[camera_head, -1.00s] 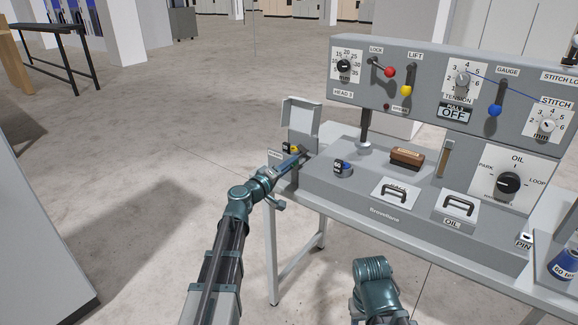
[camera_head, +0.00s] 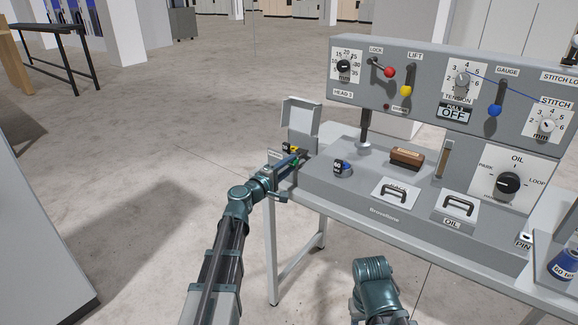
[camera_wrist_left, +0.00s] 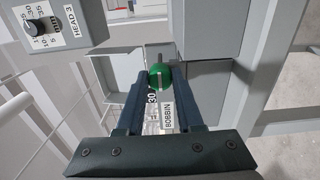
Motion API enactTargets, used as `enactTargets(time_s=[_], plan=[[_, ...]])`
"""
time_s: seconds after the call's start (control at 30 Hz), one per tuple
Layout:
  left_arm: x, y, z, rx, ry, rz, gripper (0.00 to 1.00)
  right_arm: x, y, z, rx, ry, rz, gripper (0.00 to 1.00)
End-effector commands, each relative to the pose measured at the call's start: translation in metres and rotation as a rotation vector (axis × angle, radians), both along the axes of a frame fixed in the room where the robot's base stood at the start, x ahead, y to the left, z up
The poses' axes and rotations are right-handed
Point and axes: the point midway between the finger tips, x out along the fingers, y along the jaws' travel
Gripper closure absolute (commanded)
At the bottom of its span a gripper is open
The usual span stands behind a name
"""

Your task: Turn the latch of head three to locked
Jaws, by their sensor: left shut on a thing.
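The latch of head three is a short lever with a red knob (camera_head: 390,72), under the LOCK label on the grey machine panel (camera_head: 430,98); it points to the right and slightly down. The HEAD 3 label sits just left of and below it. My left gripper (camera_head: 294,161) is well below and left of the latch, by the open bobbin box (camera_head: 301,120). Its fingers are shut on a small round green piece (camera_wrist_left: 160,77), probably a bobbin. My right gripper is out of view; only part of that arm shows at the bottom.
A yellow-and-black piece (camera_head: 291,148) is in the box beside my left gripper. A black-and-blue piece (camera_head: 342,167), a brown block (camera_head: 407,157) and two handled covers sit on the machine bed.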

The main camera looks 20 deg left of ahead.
Motion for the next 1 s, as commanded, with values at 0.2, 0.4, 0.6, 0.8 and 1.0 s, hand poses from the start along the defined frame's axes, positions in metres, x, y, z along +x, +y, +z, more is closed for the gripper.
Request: enactTargets(time_s=[0.2,0.4,0.6,0.8,1.0], plan=[[0.0,0.001,0.0,-0.002,0.001,0.001,1.0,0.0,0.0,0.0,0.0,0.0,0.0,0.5],[0.0,0.0,0.0,-0.002,0.001,0.001,0.46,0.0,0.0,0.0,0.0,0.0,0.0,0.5],[0.0,0.0,0.0,-0.001,0.0,0.001,0.34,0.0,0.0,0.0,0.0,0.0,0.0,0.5],[-0.003,0.001,0.0,-0.001,0.0,0.001,0.34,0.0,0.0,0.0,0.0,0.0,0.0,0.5],[-0.032,0.01,0.0,-0.001,0.0,0.003,0.34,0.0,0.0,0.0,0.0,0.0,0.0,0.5]])
